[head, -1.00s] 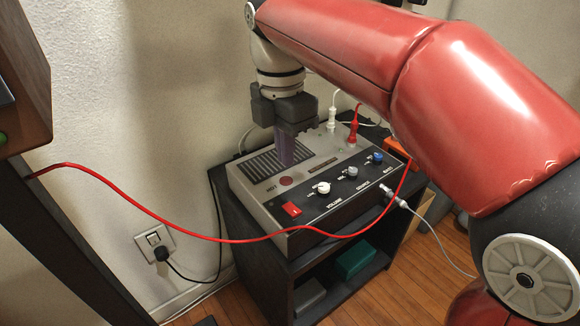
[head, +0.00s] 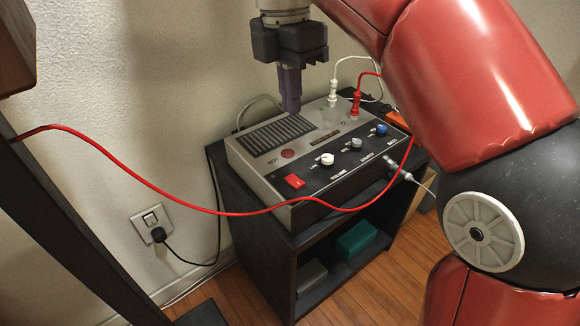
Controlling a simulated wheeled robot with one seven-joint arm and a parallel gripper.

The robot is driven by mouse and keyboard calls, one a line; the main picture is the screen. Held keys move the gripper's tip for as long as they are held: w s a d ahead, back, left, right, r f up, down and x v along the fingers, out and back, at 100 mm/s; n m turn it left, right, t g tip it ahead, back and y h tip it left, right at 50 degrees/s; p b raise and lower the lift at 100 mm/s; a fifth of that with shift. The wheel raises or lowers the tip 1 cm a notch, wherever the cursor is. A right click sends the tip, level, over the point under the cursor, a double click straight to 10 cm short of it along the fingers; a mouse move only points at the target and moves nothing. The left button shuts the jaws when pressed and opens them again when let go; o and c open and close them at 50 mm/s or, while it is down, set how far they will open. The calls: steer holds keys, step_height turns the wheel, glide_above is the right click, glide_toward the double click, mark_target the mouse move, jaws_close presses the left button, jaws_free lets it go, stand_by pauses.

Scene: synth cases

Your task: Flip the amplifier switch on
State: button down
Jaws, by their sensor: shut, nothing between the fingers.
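The amplifier (head: 262,192) is a grey box with a black front panel, standing on a dark shelf unit. Its red rocker switch (head: 294,181) is at the near left corner of the panel; I cannot tell which way it is tilted. My gripper (head: 291,108) points down over the back of the amplifier, behind and above the switch and clear of it. Its purple fingers are together with nothing between them. The fingertips appear near the far edge of the black grille (head: 275,135); their exact height is hard to judge.
A red cable (head: 160,192) hangs across the amplifier's front, just below the switch. White (head: 333,90) and red (head: 356,100) plugs stand upright at the back right. Knobs (head: 327,159) line the panel. A wall socket (head: 150,222) holds a black plug.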

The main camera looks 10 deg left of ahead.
mark_target(298, 184)
steer(key=shift+s+d, duration=0.15)
stand_by(0.3)
steer(key=f+b, duration=0.1)
steer(key=f, duration=0.3)
steer(key=d+f+b, duration=0.1)
steer(key=f+b, duration=0.1)
steer(key=f, duration=0.3)
steer(key=s+f+b, duration=0.1)
steer(key=f+b, duration=0.1)
steer(key=f, duration=0.3)
steer(key=shift+s+d, duration=0.1)
steer(key=shift+d, duration=0.05)
steer(key=shift+r, duration=0.1)
steer(key=shift+d+f+b, duration=0.15)
steer(key=shift+f+b, duration=0.35)
steer(key=shift+b, duration=0.35)
steer(key=shift+r+p, duration=0.25)
steer(key=shift+p, duration=0.1)
